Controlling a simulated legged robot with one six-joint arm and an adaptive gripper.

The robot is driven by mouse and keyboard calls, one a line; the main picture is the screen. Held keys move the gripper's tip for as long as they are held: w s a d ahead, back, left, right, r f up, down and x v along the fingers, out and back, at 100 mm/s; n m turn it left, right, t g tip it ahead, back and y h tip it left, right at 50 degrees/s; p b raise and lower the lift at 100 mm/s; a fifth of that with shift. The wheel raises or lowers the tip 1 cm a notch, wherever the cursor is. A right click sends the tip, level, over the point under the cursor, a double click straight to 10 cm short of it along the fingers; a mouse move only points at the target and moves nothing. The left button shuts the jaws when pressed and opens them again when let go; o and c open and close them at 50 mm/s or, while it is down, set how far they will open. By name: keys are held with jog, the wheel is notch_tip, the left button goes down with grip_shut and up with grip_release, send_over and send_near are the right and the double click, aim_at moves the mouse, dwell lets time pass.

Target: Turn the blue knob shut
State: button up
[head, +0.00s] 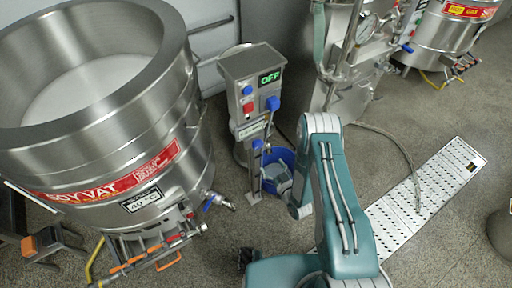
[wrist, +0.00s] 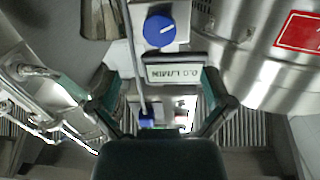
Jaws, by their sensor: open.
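A round blue knob (wrist: 159,31) with a white pointer line sits on a grey panel in the wrist view, beside a small display (wrist: 173,70) that seems to read 0.0 L/MIN. The pointer slants across the knob. In the head view a small blue knob (head: 257,144) on the stand below the control box looks like the same one. My gripper (wrist: 140,80) is open, its fingers spread wide on either side of the display, with nothing between them touching.
The control box (head: 253,66) shows OFF and carries other blue knobs (head: 273,103) and a red button (head: 249,108). A blue bucket (head: 284,155) stands behind my gripper. The steel soy vat (head: 90,150) is at left. A perforated floor drain (head: 440,185) lies at right.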

aim_at(259, 147)
jog(key=x, duration=1)
jog(key=shift+w+a+r, duration=0.1)
jog(key=c, duration=1.1)
